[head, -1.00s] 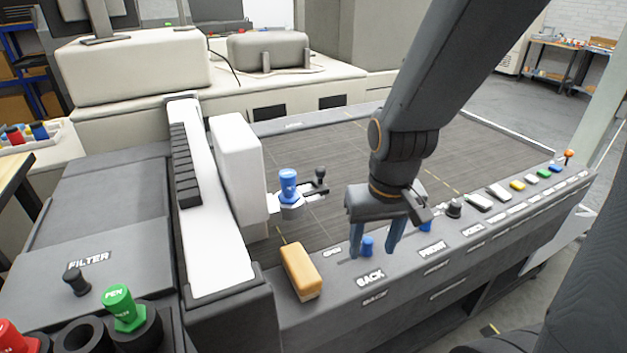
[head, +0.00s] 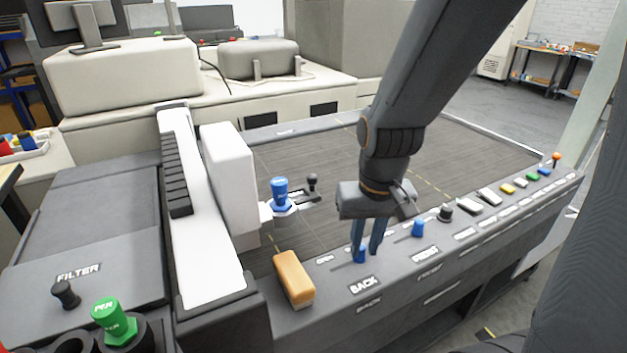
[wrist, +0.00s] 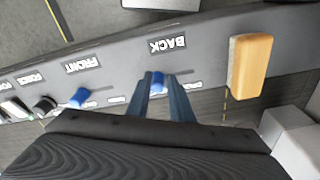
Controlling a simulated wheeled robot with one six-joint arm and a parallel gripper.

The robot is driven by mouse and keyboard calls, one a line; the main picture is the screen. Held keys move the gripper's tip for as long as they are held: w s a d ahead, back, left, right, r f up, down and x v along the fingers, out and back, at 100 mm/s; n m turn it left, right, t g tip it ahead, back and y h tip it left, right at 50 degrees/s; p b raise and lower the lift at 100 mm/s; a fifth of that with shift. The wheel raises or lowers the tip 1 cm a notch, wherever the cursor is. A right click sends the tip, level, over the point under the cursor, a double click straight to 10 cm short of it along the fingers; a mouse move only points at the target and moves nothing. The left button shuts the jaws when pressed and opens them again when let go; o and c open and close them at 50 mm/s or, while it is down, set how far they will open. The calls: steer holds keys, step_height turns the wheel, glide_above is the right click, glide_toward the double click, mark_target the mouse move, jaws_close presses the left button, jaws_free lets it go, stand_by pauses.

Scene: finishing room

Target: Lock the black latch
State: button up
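The black latch (head: 313,184) is a small dark lever with a round knob, upright beside the blue pen holder (head: 280,193) on the carriage over the bed. My gripper (head: 367,249) is away from it, to the right and nearer, at the front control rail. Its fingers point down on either side of the blue knob (head: 360,256) at the BACK label. In the wrist view the same blue knob (wrist: 158,84) sits between the fingertips, which look closed on it. The latch does not show in the wrist view.
The front rail carries a tan block (head: 294,278), another blue knob (head: 417,228) at FRONT, a black knob (head: 445,213) and several coloured buttons. The white gantry (head: 228,180) stands left of the carriage. The bed (head: 350,160) behind my gripper is clear.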

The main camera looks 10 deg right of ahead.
steer(key=w+r+m, duration=0.3)
steer(key=w, duration=0.1)
steer(key=w+d+r+m+y, duration=0.1)
steer(key=w+r+m, duration=0.2)
steer(key=w+d+r+m+g, duration=0.1)
steer(key=w+r+m, duration=0.2)
steer(key=w, duration=0.1)
steer(key=shift+w+r+y, duration=0.1)
steer(key=shift+w+y, duration=0.2)
steer(key=shift+w, duration=0.05)
jaws_close()
steer(key=w+d+r+m+y, duration=0.1)
steer(key=w+r+m+y, duration=0.1)
steer(key=w+r+m, duration=0.6)
steer(key=s+a+f+n+p, duration=0.1)
steer(key=s+a+f+p, duration=0.2)
steer(key=a+f, duration=0.4)
steer(key=shift+f+g+p, duration=0.3)
steer(key=shift+f+p, duration=0.2)
steer(key=shift+f, duration=0.15)
